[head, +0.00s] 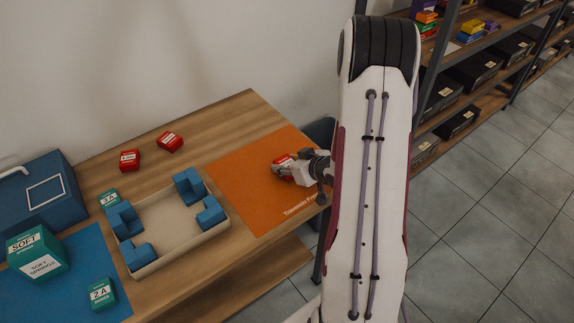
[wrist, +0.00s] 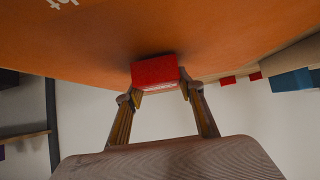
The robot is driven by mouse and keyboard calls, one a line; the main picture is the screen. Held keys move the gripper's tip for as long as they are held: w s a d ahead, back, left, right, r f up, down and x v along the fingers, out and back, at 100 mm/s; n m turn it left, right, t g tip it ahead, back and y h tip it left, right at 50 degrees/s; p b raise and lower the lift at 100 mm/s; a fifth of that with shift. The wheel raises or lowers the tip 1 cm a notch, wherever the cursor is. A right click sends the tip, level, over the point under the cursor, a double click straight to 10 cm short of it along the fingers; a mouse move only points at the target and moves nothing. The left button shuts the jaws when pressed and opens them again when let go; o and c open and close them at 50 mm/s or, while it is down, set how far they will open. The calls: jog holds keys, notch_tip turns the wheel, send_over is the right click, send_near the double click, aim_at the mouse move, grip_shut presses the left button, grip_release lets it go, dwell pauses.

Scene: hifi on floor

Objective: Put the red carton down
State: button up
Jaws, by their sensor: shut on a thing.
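The red carton (wrist: 154,71) is between the two fingertips of my gripper (wrist: 158,93) in the wrist view. My gripper is shut on it. In the head view my gripper (head: 288,172) holds the red carton (head: 283,161) over the orange mat (head: 237,190), near the mat's right side. The carton is very close to the mat; I cannot tell whether it touches. My gripper and arm hide part of the carton and the mat's right edge.
Two other red cartons (head: 169,142) lie at the table's back. A cream tray with blue corner blocks (head: 165,257) stands left of the mat. A blue mat (head: 85,252) holds green boxes (head: 38,254). A blue case (head: 40,203) is far left. Shelves (head: 470,50) stand right. The mat's left part is clear.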

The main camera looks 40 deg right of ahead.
aim_at(287, 163)
jog(key=shift+r, duration=4.7)
